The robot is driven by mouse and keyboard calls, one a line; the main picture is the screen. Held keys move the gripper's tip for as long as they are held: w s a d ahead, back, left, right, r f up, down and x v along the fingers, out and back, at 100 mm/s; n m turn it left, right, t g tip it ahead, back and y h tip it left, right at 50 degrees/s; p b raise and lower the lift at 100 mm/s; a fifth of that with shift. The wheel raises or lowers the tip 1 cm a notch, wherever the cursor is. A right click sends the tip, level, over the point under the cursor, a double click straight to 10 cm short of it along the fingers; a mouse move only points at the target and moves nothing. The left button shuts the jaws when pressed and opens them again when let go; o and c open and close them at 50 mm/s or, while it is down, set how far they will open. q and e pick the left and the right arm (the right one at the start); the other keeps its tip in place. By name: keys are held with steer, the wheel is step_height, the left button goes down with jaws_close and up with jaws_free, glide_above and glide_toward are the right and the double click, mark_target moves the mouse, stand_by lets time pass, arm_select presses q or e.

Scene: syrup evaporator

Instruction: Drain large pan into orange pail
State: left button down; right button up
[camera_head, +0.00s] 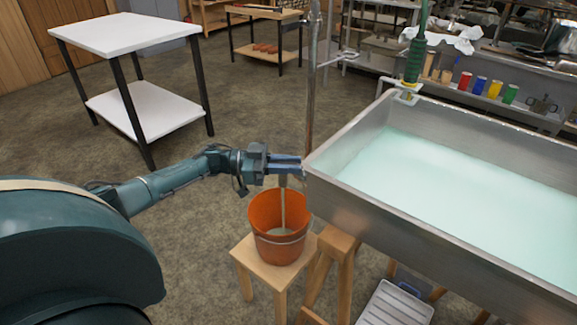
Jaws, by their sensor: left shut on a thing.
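The large pan (330,188) is a wide steel basin on the right, holding pale green liquid (450,180). My left gripper (290,164) is at the pan's near left corner, shut on what looks like the drain valve, which the fingers mostly hide. A thin pale stream (283,205) runs down from just below the gripper into the orange pail (278,250). The pail stands upright and some pale liquid shows inside it. My right gripper is not in view.
The pail rests on a small wooden stool (245,256) beside the pan's wooden stand (345,265). A white-topped table (125,34) stands at back left. A grey ribbed tray (396,305) is below the pan. Coloured cups (479,84) line a back shelf. Floor at left is clear.

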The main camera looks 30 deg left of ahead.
arm_select(q)
steer(key=c, duration=1.3)
jaws_free()
steer(key=shift+a, duration=0.1)
steer(key=b+v, duration=0.1)
steer(key=v, duration=1.2)
